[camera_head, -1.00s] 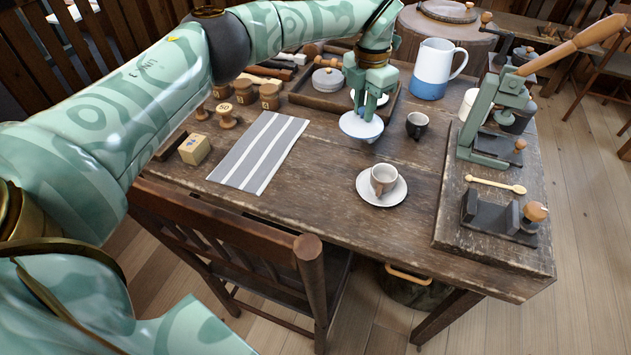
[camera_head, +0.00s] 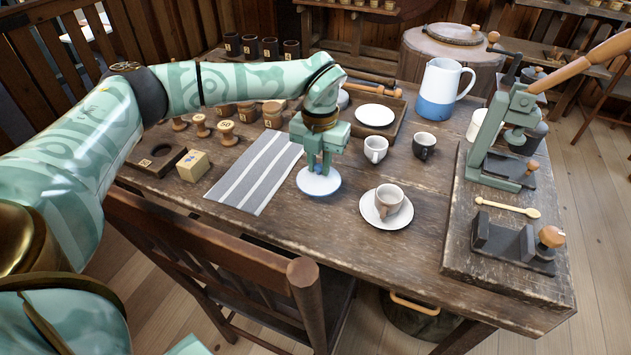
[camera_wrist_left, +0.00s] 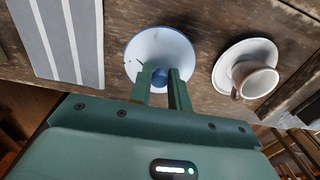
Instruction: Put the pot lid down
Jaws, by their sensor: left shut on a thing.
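The pot lid (camera_head: 319,183) is a white disc with a blue rim and a blue knob. My left gripper (camera_head: 319,168) is shut on its knob, with the lid level below the fingers. In the head view the lid is at or just above the wooden table, right of the striped cloth; I cannot tell if it touches. In the left wrist view the lid (camera_wrist_left: 160,52) shows beyond the fingers (camera_wrist_left: 160,80), which hide part of the knob. My right gripper is not in view.
A cup on a saucer (camera_head: 370,213) is right of the lid. A striped cloth (camera_head: 257,172) lies to its left. A white cup (camera_head: 375,149) and a dark cup (camera_head: 424,145) stand behind. A chair (camera_head: 220,260) is at the front edge.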

